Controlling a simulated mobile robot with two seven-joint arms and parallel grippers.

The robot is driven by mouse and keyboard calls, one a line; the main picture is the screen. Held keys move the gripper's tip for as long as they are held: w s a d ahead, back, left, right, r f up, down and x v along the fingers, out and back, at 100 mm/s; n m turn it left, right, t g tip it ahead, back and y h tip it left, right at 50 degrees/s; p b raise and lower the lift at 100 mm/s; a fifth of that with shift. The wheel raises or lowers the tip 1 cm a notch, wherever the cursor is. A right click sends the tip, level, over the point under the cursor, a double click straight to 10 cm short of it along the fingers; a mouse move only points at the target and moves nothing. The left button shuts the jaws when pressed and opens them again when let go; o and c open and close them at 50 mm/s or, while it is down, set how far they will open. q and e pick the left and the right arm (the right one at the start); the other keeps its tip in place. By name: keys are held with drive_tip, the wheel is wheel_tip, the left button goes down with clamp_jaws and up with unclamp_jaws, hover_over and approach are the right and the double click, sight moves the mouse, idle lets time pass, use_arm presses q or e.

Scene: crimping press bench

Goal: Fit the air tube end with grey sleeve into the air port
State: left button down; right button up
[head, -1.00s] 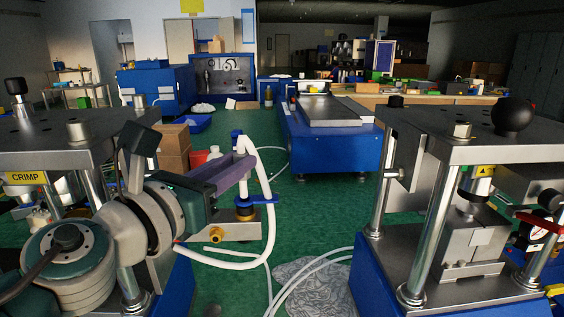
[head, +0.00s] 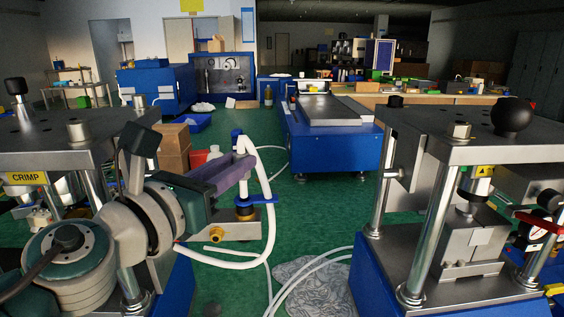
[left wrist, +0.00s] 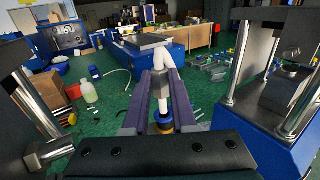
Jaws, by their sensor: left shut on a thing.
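My left gripper (head: 243,163) has purple fingers shut on the white air tube (head: 267,185) near its end. The tube bends over above the fingers and loops down on the right. A pale sleeve-like part (left wrist: 163,101) shows between the fingers in the left wrist view; its grey colour is hard to make out. Below the fingers are a blue ring with a tab (head: 262,199) and a brass fitting (head: 245,211) on a grey block (head: 240,230). The held end is upright over this fitting; I cannot tell whether it is inside. My right gripper is not in view.
A crimp press (head: 50,135) stands at left, close to my left arm. Another press (head: 480,150) stands at right. A second brass fitting (head: 216,234) points out of the block's front. White hoses (head: 305,280) cross the green floor.

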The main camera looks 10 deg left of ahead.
sight(241, 182)
use_arm(q)
drive_tip(key=shift+f+b, duration=1.55)
drive_tip(key=shift+f, duration=0.1)
drive_tip(key=c, duration=0.6)
unclamp_jaws()
drive_tip(key=shift+c, duration=0.2)
drive_tip(key=v, duration=1)
